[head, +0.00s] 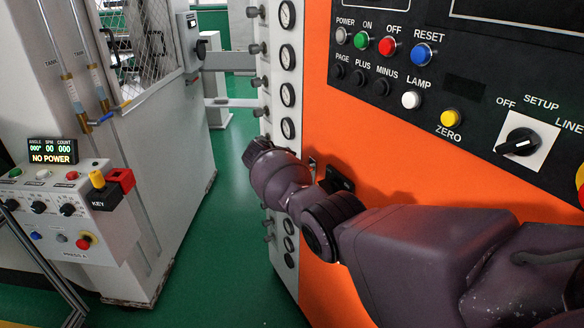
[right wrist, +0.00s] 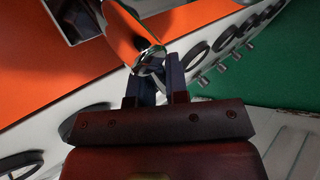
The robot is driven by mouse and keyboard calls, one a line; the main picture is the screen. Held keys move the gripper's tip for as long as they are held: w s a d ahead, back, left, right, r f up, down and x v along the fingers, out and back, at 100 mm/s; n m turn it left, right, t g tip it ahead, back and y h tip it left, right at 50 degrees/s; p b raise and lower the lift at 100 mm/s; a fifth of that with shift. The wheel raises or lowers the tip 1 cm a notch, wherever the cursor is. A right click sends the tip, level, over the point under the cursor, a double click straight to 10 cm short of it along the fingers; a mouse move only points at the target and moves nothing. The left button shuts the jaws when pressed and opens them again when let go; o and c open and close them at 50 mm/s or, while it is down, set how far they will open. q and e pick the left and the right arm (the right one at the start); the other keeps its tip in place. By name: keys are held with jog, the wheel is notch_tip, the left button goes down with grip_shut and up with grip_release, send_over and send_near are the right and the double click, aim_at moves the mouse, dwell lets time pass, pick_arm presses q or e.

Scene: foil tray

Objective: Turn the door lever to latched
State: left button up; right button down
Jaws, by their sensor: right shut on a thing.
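The door lever (right wrist: 148,56) is a shiny metal handle in the right wrist view, reflecting the orange of the door (right wrist: 45,55). It comes down from the top of the picture to the fingers. My right gripper (right wrist: 158,74) has its dark fingers closed around the lever's near end. In the head view my right arm reaches in from the right across the orange door (head: 400,150) and hides most of the lever and the grip. I cannot tell the lever's latched position from these views. My left gripper is in neither view.
A white strip with several round gauges (head: 287,90) runs beside the orange door. A black control panel (head: 465,85) with buttons and a knob (head: 520,142) is above my arm. A grey press console (head: 75,225) stands left. Green floor (head: 225,240) lies clear between.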

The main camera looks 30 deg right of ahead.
jog(key=shift+s+f+n+g+b, duration=0.2)
jog(key=shift+f+n+g+b, duration=0.3)
jog(key=shift+g+b, duration=0.15)
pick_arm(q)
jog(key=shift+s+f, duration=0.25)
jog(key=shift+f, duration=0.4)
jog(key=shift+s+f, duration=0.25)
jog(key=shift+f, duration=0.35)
pick_arm(e)
jog(key=shift+s+g, duration=0.1)
jog(key=shift+g, duration=0.25)
jog(key=c, duration=1.1)
grip_release()
jog(key=shift+c, duration=0.2)
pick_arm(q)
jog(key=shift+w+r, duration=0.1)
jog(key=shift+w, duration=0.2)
